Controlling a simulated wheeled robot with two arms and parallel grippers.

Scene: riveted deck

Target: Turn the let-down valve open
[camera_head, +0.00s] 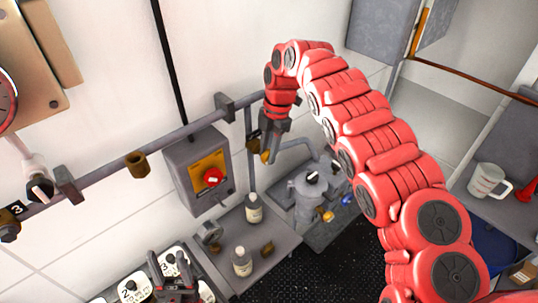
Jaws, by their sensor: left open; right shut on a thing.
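My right arm reaches in from the lower right, and its gripper (268,154) points down beside a vertical pipe near the wall. It is shut on a small brass-yellow handle (265,156), mostly hidden by the fingers; I take this to be the let-down valve's handle. A dark tag (253,135) shows just left of it. How far the handle is turned cannot be told.
Bottles (243,262) stand on a grey shelf. A grey lidded vessel (308,190) stands below my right gripper. A white mug (488,181) is at right.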

